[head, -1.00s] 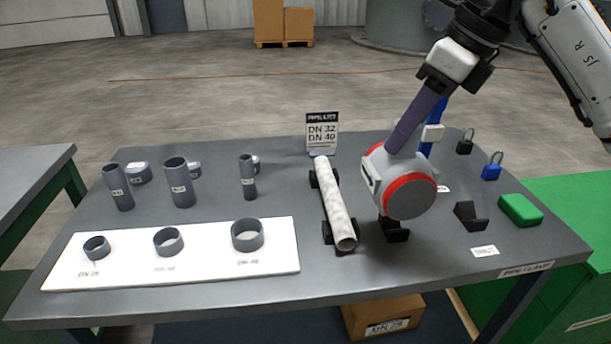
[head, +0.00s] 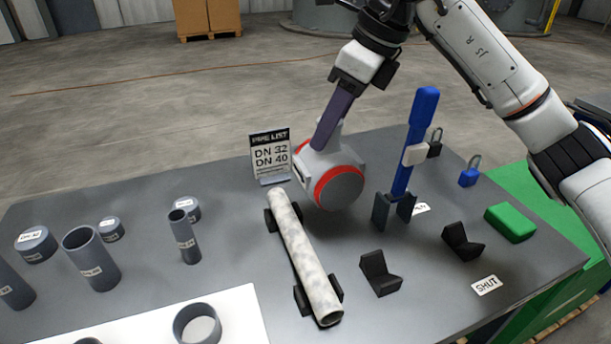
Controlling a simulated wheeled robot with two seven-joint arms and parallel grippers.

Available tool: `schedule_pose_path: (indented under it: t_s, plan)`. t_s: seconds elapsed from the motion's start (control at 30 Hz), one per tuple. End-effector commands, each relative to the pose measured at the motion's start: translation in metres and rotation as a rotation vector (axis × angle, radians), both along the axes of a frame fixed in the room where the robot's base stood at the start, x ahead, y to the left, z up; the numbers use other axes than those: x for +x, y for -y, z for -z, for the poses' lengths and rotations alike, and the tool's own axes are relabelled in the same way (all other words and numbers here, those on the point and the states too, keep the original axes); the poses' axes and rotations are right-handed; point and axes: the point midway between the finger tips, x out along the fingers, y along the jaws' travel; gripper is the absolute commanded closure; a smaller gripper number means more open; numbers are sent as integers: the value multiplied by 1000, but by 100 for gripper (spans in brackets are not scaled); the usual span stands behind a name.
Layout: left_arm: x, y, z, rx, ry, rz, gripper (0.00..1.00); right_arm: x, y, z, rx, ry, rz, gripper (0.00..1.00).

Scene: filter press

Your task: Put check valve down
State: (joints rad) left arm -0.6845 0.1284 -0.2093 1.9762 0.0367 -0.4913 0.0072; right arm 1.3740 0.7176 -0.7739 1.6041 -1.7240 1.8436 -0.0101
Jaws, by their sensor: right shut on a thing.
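The check valve (head: 341,187), a grey round body with a red ring, hangs at the lower end of my right gripper (head: 331,136). The gripper's purple fingers are shut on the valve's top. The valve is over the back part of the grey table (head: 130,196), just right of the pipe list sign and behind the mottled pipe. I cannot tell whether its underside touches the table. My left gripper is out of view.
A mottled pipe (head: 305,262) lies on black supports. Two black V-shaped cradles (head: 380,274) (head: 462,241) stand empty at right. A blue-handled tool (head: 414,140) stands upright beside the valve. A green block (head: 510,222), padlocks (head: 469,172) and the sign (head: 270,158) are near.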

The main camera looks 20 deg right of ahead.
Motion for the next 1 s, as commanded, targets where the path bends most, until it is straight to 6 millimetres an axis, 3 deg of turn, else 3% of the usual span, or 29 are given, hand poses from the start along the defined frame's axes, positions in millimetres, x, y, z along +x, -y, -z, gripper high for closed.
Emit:
schedule_pose_path:
  t_s: [0.5, 0.9, 0.93, 1.0]
  plan:
    - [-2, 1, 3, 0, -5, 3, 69, 0, 1, 56, 3, 3, 2, 96]
    - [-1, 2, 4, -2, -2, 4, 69, 1, 0, 63, 2, 6, 1, 96]
    - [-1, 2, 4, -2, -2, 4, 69, 0, 0, 65, 0, 1, 1, 65]
    - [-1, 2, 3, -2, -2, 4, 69, 0, 0, 64, 0, 1, 1, 53]
